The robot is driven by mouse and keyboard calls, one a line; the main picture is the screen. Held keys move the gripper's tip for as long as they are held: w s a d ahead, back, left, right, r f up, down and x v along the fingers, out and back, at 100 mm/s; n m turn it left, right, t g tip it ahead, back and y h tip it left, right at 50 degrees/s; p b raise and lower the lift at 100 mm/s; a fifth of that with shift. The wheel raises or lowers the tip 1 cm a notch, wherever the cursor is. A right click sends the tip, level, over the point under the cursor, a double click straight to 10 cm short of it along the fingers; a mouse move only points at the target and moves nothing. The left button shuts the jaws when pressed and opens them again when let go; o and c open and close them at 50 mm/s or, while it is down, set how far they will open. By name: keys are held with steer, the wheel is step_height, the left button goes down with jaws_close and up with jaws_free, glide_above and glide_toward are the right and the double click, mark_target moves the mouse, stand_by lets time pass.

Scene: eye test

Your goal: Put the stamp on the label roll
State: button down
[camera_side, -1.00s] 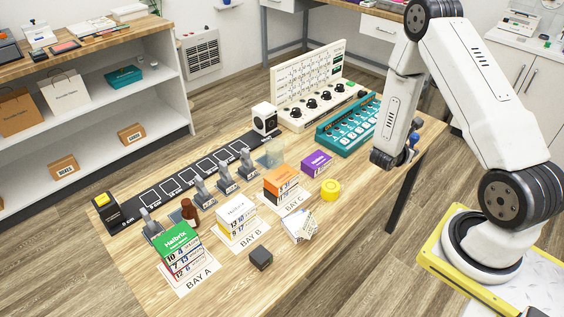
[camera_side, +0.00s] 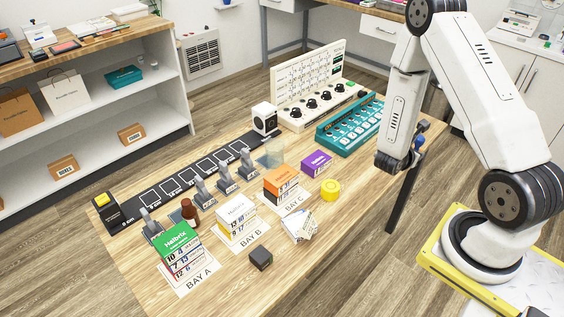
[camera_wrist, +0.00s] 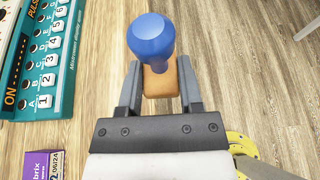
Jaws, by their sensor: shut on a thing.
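The stamp has a round blue handle (camera_wrist: 151,38) and a tan wooden base (camera_wrist: 160,82). My gripper (camera_wrist: 160,88) is shut on the wooden base, with one grey finger on either side. In the side view the blue handle (camera_side: 419,141) shows just right of my wrist, which hides most of the gripper. The yellow label roll (camera_side: 330,189) lies on the table, left of and apart from my gripper.
A purple box (camera_side: 316,162) stands just behind the label roll. A teal panel with switches (camera_side: 350,126) and a white panel with knobs (camera_side: 312,98) stand at the back. Several boxes, a white crumpled-looking box (camera_side: 299,227) and a dark cube (camera_side: 261,258) occupy the left. The table's front right is clear.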

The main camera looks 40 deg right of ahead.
steer(key=shift+w+a+r, duration=0.1)
steer(key=shift+w+a, duration=0.15)
steer(key=shift+a, duration=0.2)
steer(key=a+f+v, duration=0.1)
steer(key=f+v, duration=0.1)
steer(key=v, duration=0.8)
steer(key=f+v, duration=0.2)
steer(key=v, duration=0.9)
steer(key=shift+a, duration=0.35)
steer(key=shift+f, duration=0.1)
glide_above(329, 189)
steer(key=s, duration=0.1)
steer(key=f, duration=0.8)
steer(key=shift+s+a, duration=0.1)
steer(key=shift+a, duration=0.1)
steer(key=shift+w+d+f, duration=0.1)
steer(key=shift+w+f, duration=0.45)
steer(key=shift+f, duration=0.1)
